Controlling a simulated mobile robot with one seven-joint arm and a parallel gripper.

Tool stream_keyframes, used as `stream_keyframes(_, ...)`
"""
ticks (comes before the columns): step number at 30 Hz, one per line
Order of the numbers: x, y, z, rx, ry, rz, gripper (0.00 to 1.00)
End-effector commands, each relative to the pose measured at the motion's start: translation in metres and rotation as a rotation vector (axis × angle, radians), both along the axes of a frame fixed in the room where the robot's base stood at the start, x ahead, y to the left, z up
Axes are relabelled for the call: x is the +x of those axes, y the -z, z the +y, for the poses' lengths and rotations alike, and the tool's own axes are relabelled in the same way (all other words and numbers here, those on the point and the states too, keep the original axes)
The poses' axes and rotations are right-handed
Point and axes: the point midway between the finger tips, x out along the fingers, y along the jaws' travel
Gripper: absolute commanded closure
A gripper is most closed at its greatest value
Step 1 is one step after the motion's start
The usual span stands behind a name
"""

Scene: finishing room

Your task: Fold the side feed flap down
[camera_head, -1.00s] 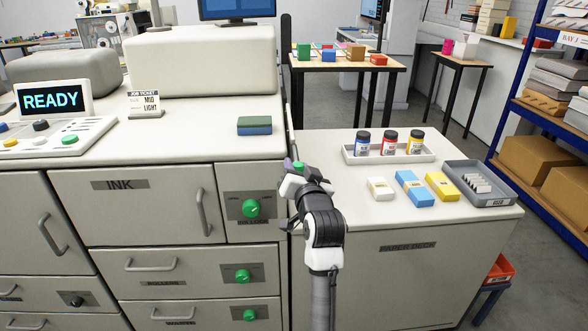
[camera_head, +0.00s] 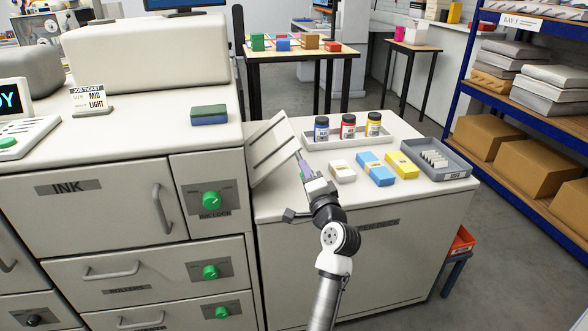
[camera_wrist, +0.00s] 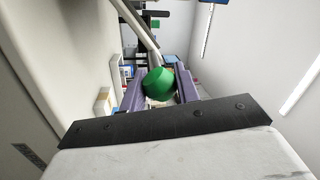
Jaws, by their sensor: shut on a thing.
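The side feed flap (camera_head: 266,146) is a pale panel with dark slots, hinged at the right side of the press cabinet. It stands tilted out over the paper deck, partly folded down. My gripper (camera_head: 303,166) is at the flap's outer edge. In the wrist view my gripper's purple fingers are shut on the green knob (camera_wrist: 158,82). In the head view the fingers mostly hide that knob.
On the paper deck (camera_head: 275,205) a white tray (camera_head: 346,140) holds several ink bottles. White, blue and yellow boxes and a grey tray (camera_head: 462,173) stand right of my gripper. The deck directly under the flap looks clear.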

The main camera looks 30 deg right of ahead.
Motion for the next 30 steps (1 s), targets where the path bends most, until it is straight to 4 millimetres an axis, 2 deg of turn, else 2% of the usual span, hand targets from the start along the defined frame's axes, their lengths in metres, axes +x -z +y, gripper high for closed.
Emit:
stream_keyframes(1, -0.001, 0.011, -0.004, 0.045, 0.001, -0.01, 1.0)
stream_keyframes(6, -0.004, 0.032, -0.015, 0.182, 0.001, -0.049, 1.0)
stream_keyframes(15, -0.007, 0.061, -0.024, 0.358, 0.0, -0.1, 1.0)
stream_keyframes(30, -0.008, 0.075, -0.027, 0.443, 0.001, -0.125, 1.0)
